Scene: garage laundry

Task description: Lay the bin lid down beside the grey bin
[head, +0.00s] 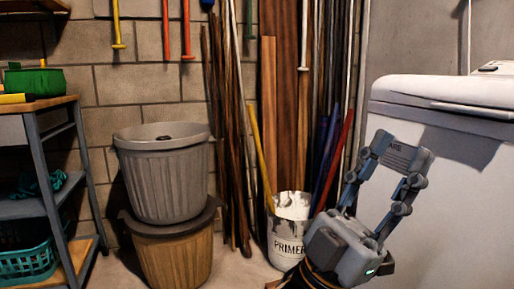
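A round grey lid (161,135) with a small dark knob lies flat on top of the ribbed grey bin (167,182), left of centre in the head view.
A brown bin (178,259) with a dark rim stands below the grey bin. A primer bucket (286,240) and several leaning poles and boards (284,120) are behind. A shelf (25,208) with teal baskets is left; a white appliance (455,190) is right. Some floor shows between the brown bin and the bucket.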

